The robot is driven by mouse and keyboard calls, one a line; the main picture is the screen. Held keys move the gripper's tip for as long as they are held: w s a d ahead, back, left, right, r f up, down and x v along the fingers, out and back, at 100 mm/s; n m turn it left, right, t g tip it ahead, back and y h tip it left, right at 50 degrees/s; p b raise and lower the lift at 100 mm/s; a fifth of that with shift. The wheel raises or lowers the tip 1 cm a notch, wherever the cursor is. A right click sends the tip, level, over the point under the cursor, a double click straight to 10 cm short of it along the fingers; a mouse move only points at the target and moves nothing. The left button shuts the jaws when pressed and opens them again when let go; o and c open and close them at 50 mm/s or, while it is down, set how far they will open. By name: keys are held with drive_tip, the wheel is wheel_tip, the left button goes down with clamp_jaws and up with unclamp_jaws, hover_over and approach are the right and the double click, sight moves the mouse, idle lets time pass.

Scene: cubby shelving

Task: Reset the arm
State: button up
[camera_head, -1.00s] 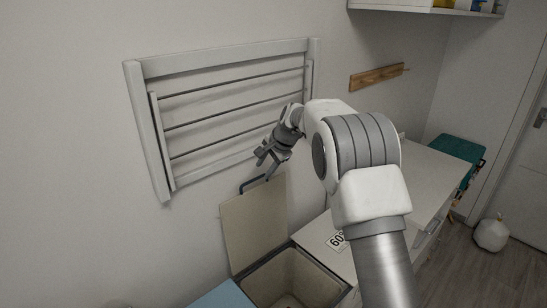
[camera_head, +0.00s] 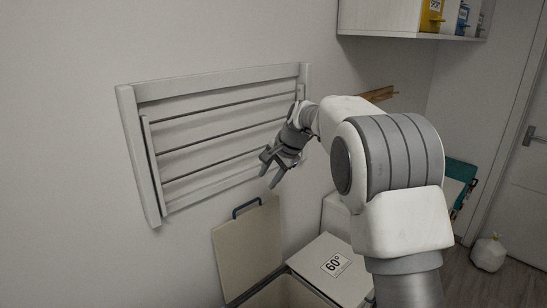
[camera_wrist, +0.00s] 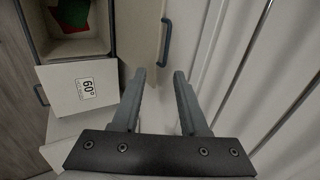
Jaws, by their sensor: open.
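My gripper (camera_head: 271,170) is open and empty in the head view. It hangs in front of the lower right part of the wall rack, above the raised lid of a bin. In the wrist view my gripper (camera_wrist: 159,75) shows two grey fingers spread apart with nothing between them. My white and grey arm (camera_head: 395,160) reaches in from the lower right, bent at the elbow, and hides part of the counter behind it.
A white slatted rack (camera_head: 215,80) hangs on the wall. Below, an open bin's lid (camera_head: 247,250) with a dark handle stands upright. A lid marked 60° (camera_head: 330,285) lies beside it. A wall shelf (camera_head: 385,18) is upper right; a white bag (camera_head: 488,254) stands on the floor.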

drive_tip(key=s+d+r+n+h, duration=0.15)
drive_tip(key=s+d+r, duration=0.35)
drive_tip(key=s, duration=0.5)
drive_tip(key=s+d+r+n, duration=0.3)
drive_tip(key=s+d+r, duration=0.15)
drive_tip(key=s, duration=0.45)
drive_tip(key=s+d+f+n+h, duration=0.1)
drive_tip(key=s+d+f+n, duration=0.1)
drive_tip(key=s, duration=0.9)
drive_tip(key=s+d+f+n+t+h, duration=0.1)
drive_tip(key=s+d+f, duration=0.3)
drive_tip(key=s, duration=0.7)
drive_tip(key=shift+s+d+n+h, duration=0.2)
drive_tip(key=shift+d+n+h, duration=0.35)
drive_tip(key=shift+d, duration=0.45)
